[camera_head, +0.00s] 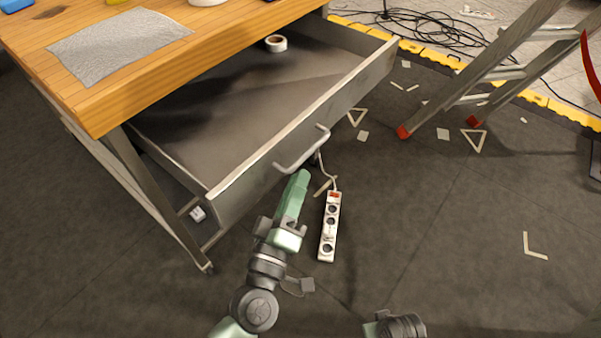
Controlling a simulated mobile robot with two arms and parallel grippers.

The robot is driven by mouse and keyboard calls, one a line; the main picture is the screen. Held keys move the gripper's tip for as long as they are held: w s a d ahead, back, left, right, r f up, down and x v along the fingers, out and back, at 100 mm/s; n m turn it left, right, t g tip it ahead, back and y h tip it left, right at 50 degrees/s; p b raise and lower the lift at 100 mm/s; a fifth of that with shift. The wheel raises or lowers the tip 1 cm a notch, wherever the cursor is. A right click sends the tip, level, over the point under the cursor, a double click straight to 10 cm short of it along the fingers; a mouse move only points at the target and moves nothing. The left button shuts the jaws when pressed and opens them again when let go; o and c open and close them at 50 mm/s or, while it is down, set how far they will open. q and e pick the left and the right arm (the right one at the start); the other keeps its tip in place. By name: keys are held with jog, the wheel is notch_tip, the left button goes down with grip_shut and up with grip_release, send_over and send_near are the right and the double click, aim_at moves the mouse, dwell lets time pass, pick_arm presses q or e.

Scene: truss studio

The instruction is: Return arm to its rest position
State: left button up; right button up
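My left arm comes in from the bottom, left of the middle, and reaches up toward the open drawer (240,193).
The drawer juts from a wooden workbench (215,43) with a grey sheet (119,45) on top. A tape roll (276,43) lies inside it. A white power strip (329,227) lies right of my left gripper. A ladder (480,75) stands at upper right. The right floor is mostly clear.

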jog(key=shift+s+f, duration=0.1)
dwell(0.3)
